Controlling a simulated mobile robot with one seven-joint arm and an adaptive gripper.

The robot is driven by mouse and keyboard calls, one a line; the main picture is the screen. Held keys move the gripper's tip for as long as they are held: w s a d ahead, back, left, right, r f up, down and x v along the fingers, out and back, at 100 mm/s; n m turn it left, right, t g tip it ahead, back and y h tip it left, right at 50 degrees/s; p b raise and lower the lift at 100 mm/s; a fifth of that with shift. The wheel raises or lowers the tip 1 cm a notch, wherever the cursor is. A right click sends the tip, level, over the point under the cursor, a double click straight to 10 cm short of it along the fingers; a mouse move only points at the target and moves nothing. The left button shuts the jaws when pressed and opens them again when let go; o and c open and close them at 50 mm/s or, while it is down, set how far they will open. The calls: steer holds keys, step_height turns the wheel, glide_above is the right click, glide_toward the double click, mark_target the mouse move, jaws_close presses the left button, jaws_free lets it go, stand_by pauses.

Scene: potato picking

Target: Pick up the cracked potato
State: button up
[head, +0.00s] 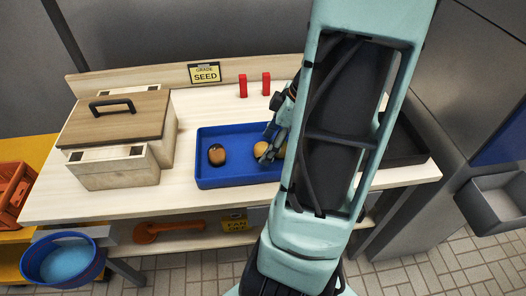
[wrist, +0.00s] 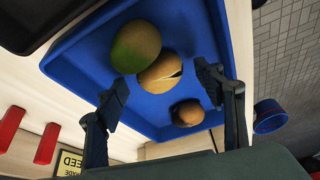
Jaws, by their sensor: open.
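A brown potato with a dark patch (wrist: 187,113) lies below right. My gripper (wrist: 163,92) is open, its fingers spread on either side of the cracked potato's line, with nothing between them. In the head view my gripper (head: 268,147) is over the tray and partly hides the potatoes there; the brown potato (head: 217,155) sits clear at left.
The blue tray (head: 240,183) has raised walls and stands on a pale table (head: 60,203). A wooden box with a handled lid (head: 118,118) stands left. A dark tray (head: 406,148) is right.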

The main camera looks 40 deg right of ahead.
steer(key=shift+x, duration=1.15)
steer(key=c, duration=1.3)
steer(key=shift+r, duration=0.15)
